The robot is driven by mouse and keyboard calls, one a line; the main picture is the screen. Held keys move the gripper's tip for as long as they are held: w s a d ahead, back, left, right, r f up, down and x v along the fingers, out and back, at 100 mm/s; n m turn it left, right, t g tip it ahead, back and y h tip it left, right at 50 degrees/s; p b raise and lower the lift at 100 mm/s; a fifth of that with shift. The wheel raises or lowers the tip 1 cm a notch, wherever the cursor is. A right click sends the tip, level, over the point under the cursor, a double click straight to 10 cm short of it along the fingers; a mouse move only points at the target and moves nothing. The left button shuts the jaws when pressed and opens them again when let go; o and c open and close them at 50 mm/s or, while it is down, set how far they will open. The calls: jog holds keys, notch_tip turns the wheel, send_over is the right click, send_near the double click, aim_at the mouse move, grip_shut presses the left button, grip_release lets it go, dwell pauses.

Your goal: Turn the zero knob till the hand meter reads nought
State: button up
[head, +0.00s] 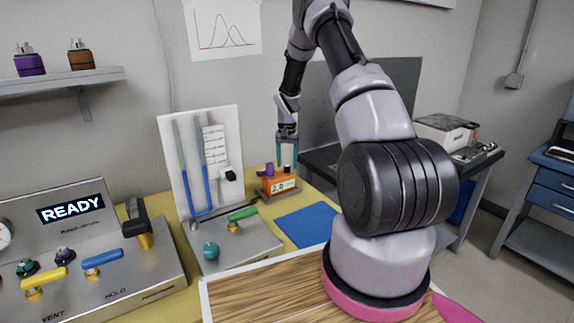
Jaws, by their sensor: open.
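A small orange box with a pale display, which looks like the hand meter (280,186), sits at the back of the yellow bench. The reading is too small to make out. A dark knob (287,168), perhaps the zero knob, stands on its top right, beside a purple part (267,170) on its top left. My gripper (287,162) points down over the box's right side, its teal fingers open with the dark knob just below or between them. I cannot tell whether they touch it.
A white manometer board (223,130) stands left of the orange box. Its base has a teal knob (211,251) and a green-handled valve (241,214). A blue mat (306,225) lies in front. A grey console (110,270) reads READY at left.

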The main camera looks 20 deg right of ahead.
jog(key=shift+f, duration=0.6)
grip_shut()
jog(key=shift+n, duration=0.3)
jog(key=n, duration=1.2)
jog(key=shift+n, duration=0.4)
